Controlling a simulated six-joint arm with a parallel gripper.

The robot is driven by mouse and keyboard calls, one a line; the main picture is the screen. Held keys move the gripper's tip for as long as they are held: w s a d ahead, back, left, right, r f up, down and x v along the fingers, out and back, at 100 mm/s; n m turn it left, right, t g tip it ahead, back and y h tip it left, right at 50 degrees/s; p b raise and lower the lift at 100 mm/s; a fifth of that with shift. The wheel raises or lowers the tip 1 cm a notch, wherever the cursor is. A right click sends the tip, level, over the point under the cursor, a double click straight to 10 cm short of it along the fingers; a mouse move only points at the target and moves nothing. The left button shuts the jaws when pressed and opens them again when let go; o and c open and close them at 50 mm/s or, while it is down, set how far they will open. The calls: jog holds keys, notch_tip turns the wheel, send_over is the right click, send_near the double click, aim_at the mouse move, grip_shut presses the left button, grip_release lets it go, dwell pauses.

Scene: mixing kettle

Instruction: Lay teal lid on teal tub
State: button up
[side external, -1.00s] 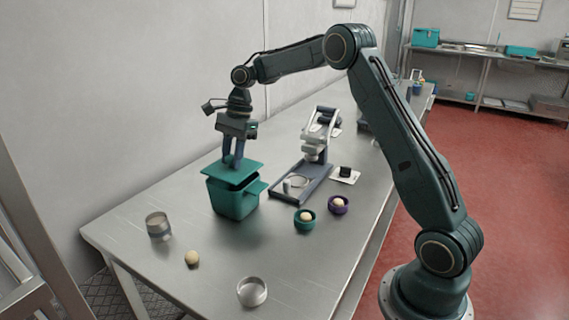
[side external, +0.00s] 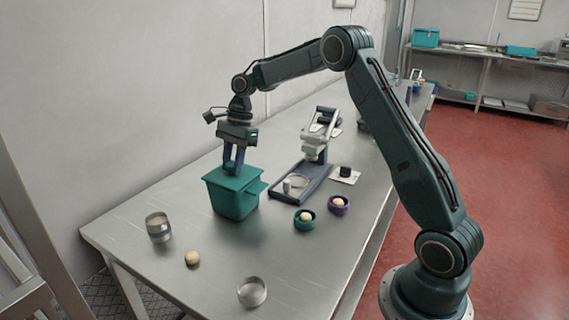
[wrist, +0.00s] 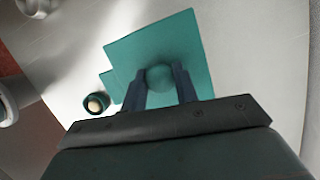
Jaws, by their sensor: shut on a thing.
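The teal tub (side external: 236,204) stands on the metal table, with a flat ledge sticking out on its right side. The teal lid (side external: 244,181) lies across the tub's top, with no clear gap to the rim in the side view. My gripper (side external: 233,170) points down over the lid, its fingers shut on the lid's round knob. In the wrist view the square lid (wrist: 185,45) fills the area below my fingers (wrist: 160,85), the knob between them. The lid hides the tub's inside and most of its rim there.
A press-like stand (side external: 305,180) is right of the tub. A teal ring cup (side external: 304,220) and a purple one (side external: 339,205) hold pale balls. A metal cup (side external: 158,227), a pale ball (side external: 192,258) and a metal ring (side external: 252,292) lie in front. The wall is close behind.

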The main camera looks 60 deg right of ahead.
jog(key=shift+f, duration=0.2)
dwell(0.4)
jog(key=o, duration=1.5)
jog(key=shift+o, duration=0.2)
jog(key=shift+r, duration=0.15)
jog(key=shift+v, duration=3.3)
